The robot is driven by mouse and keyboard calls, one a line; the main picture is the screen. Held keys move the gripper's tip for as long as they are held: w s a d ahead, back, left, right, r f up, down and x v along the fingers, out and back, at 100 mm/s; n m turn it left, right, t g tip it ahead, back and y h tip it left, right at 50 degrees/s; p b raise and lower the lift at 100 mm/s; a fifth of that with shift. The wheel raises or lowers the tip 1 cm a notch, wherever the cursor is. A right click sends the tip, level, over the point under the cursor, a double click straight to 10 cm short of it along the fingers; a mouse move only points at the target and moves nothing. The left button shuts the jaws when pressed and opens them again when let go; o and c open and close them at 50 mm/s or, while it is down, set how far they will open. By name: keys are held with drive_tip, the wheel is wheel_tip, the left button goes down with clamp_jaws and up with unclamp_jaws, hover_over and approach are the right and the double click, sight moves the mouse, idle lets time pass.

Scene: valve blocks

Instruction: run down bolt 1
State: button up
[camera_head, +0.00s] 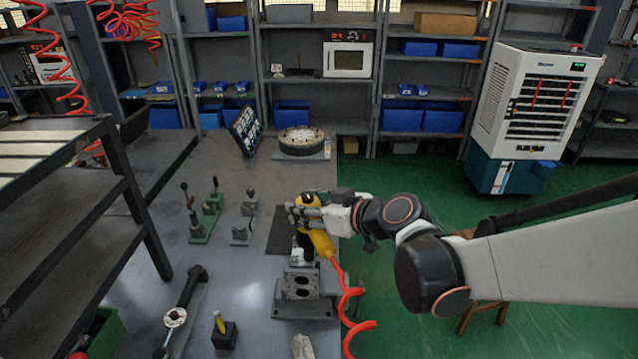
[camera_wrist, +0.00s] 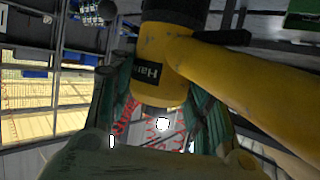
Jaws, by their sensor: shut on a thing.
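My gripper (camera_head: 306,212) is shut on a yellow and black power tool (camera_head: 318,243) with a red coiled hose at its lower end. In the wrist view the tool's yellow body (camera_wrist: 162,65) with a black label fills the space between my two dark green fingers (camera_wrist: 158,105). A grey valve block (camera_head: 301,284) with dark round openings stands in a fixture on the bench, nearer the camera than the gripper. The tool is held just behind and above the block. I cannot make out bolt 1 or the tool's tip, and cannot tell whether they touch.
Left of the block are green-based toggle clamps (camera_head: 206,212), grey clamps (camera_head: 244,218), a torque wrench (camera_head: 182,308) and a small black holder (camera_head: 224,334) with a yellow-handled tool. A round part (camera_head: 302,140) sits at the back. The red hose (camera_head: 354,318) hangs along the bench's right edge.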

drive_tip(key=shift+f+b, duration=0.85)
drive_tip(key=shift+f, duration=0.05)
idle(2.8)
drive_tip(key=shift+r, duration=0.15)
